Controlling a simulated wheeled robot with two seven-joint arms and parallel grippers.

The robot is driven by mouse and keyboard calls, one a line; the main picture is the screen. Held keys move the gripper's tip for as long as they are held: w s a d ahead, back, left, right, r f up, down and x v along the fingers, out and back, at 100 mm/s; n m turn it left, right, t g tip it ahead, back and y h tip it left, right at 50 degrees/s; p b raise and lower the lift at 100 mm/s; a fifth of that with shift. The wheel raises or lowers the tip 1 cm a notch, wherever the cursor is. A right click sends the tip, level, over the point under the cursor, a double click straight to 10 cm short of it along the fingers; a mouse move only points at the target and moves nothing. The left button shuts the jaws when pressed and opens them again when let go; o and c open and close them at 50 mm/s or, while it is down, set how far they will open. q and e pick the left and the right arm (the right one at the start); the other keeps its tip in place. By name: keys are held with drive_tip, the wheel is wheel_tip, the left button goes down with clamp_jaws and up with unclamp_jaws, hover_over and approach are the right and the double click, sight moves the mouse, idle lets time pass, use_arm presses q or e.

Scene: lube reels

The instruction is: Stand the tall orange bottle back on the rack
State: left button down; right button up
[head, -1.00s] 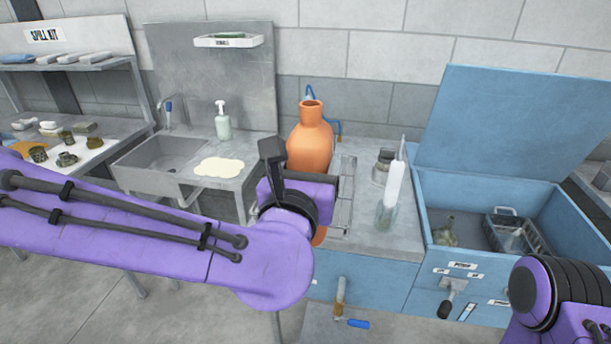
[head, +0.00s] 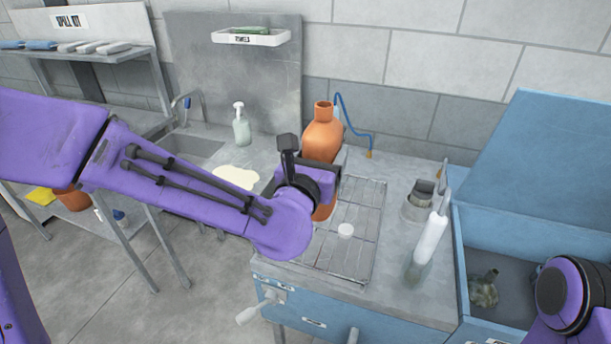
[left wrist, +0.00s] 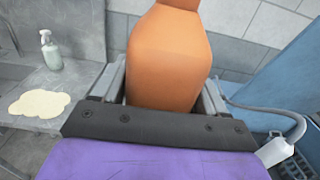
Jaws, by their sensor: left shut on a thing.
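The tall orange bottle (head: 322,135) is upright in the head view, at the back left corner of the wire rack (head: 361,225). My left gripper (left wrist: 162,98) is shut on the bottle's body, with one grey finger on each side in the left wrist view, where the orange bottle (left wrist: 170,60) fills the middle. My left wrist hides the bottle's lower part in the head view. I cannot tell whether its base touches the rack. My right arm shows at the lower right of the head view, but its gripper is out of view.
The open blue chest (head: 540,180) is farther right. A soap bottle (head: 241,125) and pale puddle (head: 236,177) are left.

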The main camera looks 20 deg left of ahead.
use_arm(q)
drive_tip(key=w+f, duration=0.1)
drive_tip(key=f, duration=0.1)
drive_tip(key=w+a+f, duration=0.1)
drive_tip(key=w, duration=0.1)
drive_tip(key=w+a+f, duration=0.1)
drive_tip(key=w+f, duration=0.1)
drive_tip(key=shift+w+a+f, duration=0.1)
drive_tip(key=shift+a+f, duration=0.1)
drive_tip(key=shift+f, duration=0.1)
drive_tip(key=shift+w+a+f+p, duration=0.1)
drive_tip(key=shift+a+f+p, duration=0.15)
drive_tip(key=shift+p, duration=0.05)
drive_tip(key=f, duration=0.4)
drive_tip(key=shift+a+f, duration=0.1)
drive_tip(key=shift+a, duration=0.3)
unclamp_jaws()
drive_tip(key=shift+d, duration=0.1)
use_arm(e)
drive_tip(key=shift+w+d+r, duration=0.15)
drive_tip(key=shift+w+r, duration=0.15)
